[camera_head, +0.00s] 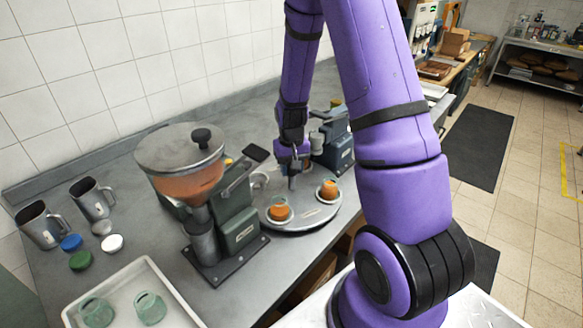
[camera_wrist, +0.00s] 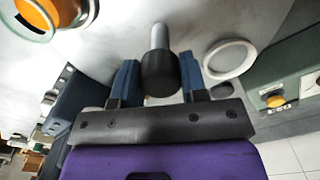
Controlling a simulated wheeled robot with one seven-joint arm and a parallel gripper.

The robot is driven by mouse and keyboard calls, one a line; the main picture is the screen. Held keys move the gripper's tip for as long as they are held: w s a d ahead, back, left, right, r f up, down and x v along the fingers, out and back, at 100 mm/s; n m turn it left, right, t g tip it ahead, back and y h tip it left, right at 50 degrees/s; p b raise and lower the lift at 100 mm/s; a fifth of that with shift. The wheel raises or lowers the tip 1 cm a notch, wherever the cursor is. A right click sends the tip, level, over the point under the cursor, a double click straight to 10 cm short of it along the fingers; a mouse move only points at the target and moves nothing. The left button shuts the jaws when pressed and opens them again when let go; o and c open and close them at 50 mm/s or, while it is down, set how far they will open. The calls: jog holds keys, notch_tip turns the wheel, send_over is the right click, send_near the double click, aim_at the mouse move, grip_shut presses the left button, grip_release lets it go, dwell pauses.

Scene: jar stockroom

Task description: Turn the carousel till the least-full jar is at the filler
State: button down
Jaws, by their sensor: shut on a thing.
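The carousel (camera_head: 305,224) is a round grey turntable on the bench. Two jars with orange contents stand in white rings on it, a front jar (camera_head: 280,211) and a right jar (camera_head: 329,190). Part of one orange-filled jar shows top left in the wrist view (camera_wrist: 38,14). An empty white ring (camera_wrist: 230,60) lies right of my gripper there. My gripper (camera_wrist: 158,80) is shut on a black-topped upright handle (camera_wrist: 158,72). My gripper (camera_head: 292,160) hides the carousel's far side in the head view. The filler (camera_head: 183,172), with an orange-filled hopper, stands left of the carousel.
A second green-grey machine (camera_head: 335,140) stands behind the carousel. A white tray (camera_head: 133,278) with two greenish jars (camera_head: 150,307) is front left. Metal mugs (camera_head: 92,199) and several lids (camera_head: 80,260) lie left of the filler. The bench front beside the carousel is narrow.

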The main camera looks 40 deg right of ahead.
jog(key=shift+m, duration=2.4)
jog(key=c, duration=0.7)
grip_release()
jog(key=shift+o, duration=0.2)
jog(key=shift+r, duration=0.15)
notch_tip(320, 180, up, 11)
jog(key=shift+f, duration=0.2)
